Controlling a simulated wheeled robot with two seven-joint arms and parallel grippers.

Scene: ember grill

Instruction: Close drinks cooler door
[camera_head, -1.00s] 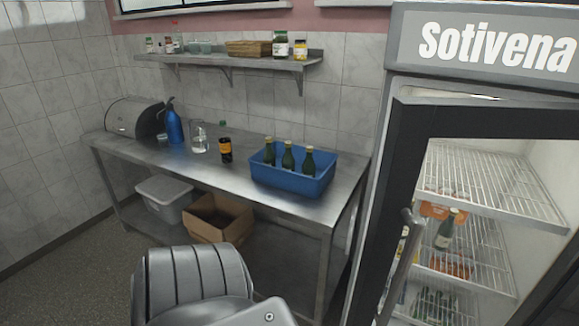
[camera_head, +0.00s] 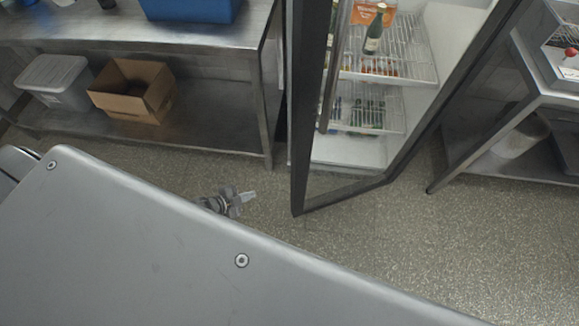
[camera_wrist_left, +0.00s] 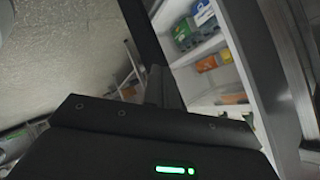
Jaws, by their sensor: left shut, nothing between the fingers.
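The drinks cooler door (camera_head: 307,110) is a dark frame with a glass pane, standing open toward me in the head view. A grey bar handle (camera_head: 330,75) runs up its left side. Behind the door, the cooler's wire shelves (camera_head: 375,118) hold a bottle and packs. My left gripper (camera_head: 246,198) is low, over the floor, left of the door's bottom corner, shut and empty. In the left wrist view, its fingers (camera_wrist_left: 162,86) point toward a dark upright edge and stocked white shelves; contact cannot be told. My right gripper is not in view.
A steel table (camera_head: 225,45) stands at the left, with a blue crate (camera_head: 190,8) on top and a cardboard box (camera_head: 130,98) and grey bin (camera_head: 58,85) below. Another steel table (camera_head: 500,125) stands at the right. Speckled floor lies open in front of the door.

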